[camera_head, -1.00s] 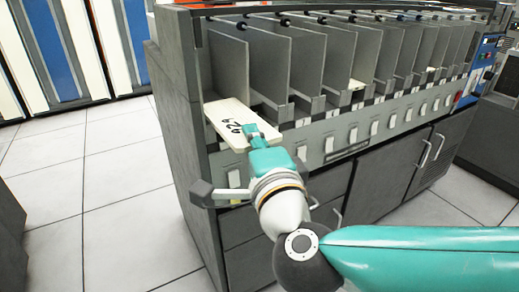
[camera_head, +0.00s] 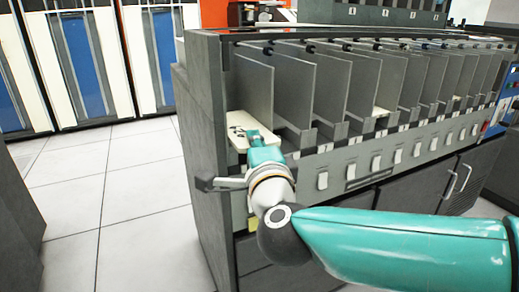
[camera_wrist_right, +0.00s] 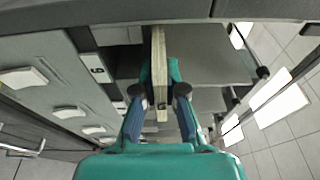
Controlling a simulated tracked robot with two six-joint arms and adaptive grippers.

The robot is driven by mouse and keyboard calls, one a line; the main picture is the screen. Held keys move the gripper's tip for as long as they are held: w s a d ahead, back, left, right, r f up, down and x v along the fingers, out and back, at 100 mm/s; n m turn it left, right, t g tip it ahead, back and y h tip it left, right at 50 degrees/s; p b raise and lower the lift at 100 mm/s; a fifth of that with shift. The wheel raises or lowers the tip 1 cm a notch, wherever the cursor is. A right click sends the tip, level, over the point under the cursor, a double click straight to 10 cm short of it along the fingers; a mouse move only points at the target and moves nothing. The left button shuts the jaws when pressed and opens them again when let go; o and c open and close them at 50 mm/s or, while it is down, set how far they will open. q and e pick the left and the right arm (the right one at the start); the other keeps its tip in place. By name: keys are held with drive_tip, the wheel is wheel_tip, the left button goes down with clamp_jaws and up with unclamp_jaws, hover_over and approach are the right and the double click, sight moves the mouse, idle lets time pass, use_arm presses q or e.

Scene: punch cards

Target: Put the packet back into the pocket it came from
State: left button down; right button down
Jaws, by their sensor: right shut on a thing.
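The packet (camera_head: 238,122) is a flat cream stack with dark handwriting on its face. In the head view it lies at the leftmost pocket (camera_head: 252,88) of the grey card machine, left of the first divider plate. My right gripper (camera_head: 254,136) is shut on its near end. In the right wrist view the packet (camera_wrist_right: 158,62) shows edge-on between the two fingertips of the right gripper (camera_wrist_right: 159,92). Its far end reaches in among the machine's grey plates. I cannot tell whether it touches the pocket floor. My left gripper is not in view.
The grey machine (camera_head: 205,160) has several pockets side by side, parted by upright plates, with white keys (camera_head: 322,180) on the front below. Cards (camera_head: 381,112) lie in a pocket further right. White floor tiles (camera_head: 110,185) lie open at left.

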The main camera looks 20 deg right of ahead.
sight(242, 128)
drive_tip(key=shift+a+x, duration=0.25)
drive_tip(key=shift+x, duration=0.75)
drive_tip(key=shift+a+x, duration=0.25)
drive_tip(key=shift+x, duration=0.7)
drive_tip(key=shift+a+x, duration=0.2)
drive_tip(key=shift+x, duration=0.8)
drive_tip(key=shift+w, duration=0.15)
drive_tip(key=shift+f, duration=0.3)
drive_tip(key=c, duration=1.2)
unclamp_jaws()
drive_tip(key=v, duration=1.2)
